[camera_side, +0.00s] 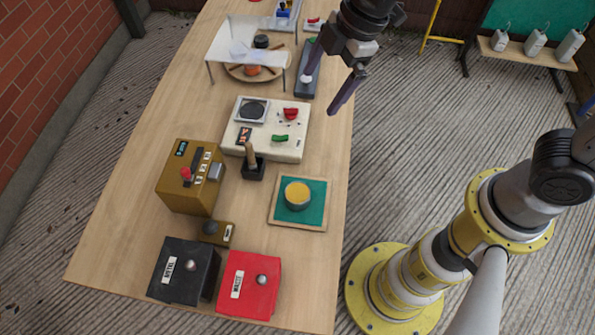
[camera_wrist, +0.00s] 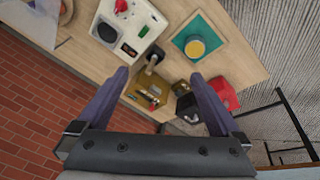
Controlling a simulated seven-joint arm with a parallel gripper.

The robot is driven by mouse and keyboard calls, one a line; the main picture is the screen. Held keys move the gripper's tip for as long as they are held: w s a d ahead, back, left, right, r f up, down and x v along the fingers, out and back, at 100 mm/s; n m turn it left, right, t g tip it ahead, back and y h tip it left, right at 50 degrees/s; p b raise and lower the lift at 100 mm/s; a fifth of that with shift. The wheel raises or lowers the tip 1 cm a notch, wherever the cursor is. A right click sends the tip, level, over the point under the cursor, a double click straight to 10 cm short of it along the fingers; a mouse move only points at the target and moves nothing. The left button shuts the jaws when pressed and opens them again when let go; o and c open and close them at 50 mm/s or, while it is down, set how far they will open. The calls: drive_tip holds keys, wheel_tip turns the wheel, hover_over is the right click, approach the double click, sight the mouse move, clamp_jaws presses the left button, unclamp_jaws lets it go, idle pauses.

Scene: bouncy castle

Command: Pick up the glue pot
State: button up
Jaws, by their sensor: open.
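A round grey pot with a yellow top (camera_side: 298,195), which looks like the glue pot, stands on a green mat with a wooden rim (camera_side: 314,218) near the table's right edge. In the wrist view the pot (camera_wrist: 195,48) is at the upper right, beyond the fingertips and in plain sight. My gripper (camera_side: 328,92) is open and empty, pointing down at the table's right side, well behind the pot. In the wrist view its two fingers (camera_wrist: 160,76) are spread wide with nothing between them.
A black holder with a wooden handle (camera_side: 253,168) stands left of the mat. A cream panel (camera_side: 265,148) lies behind it. A brown box (camera_side: 190,180), black box (camera_side: 184,270) and red box (camera_side: 249,283) stand left and in front. A white canopy (camera_side: 245,45) stands behind.

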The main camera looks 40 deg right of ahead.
sight(298, 192)
drive_tip(key=s+a+f+g, duration=0.1)
drive_tip(key=a+f, duration=0.2)
drive_tip(key=f, duration=0.5)
drive_tip(key=s+a+f+n, duration=0.1)
drive_tip(key=s+a+f, duration=0.1)
drive_tip(key=f, duration=0.6)
drive_tip(key=s+a+f+n+g, duration=0.1)
drive_tip(key=a+f, duration=0.2)
drive_tip(key=f, duration=0.4)
drive_tip(key=shift+s+a+f+g+h, duration=0.15)
drive_tip(key=shift+a+f+g+h, duration=0.15)
drive_tip(key=shift+f+h, duration=0.1)
clamp_jaws()
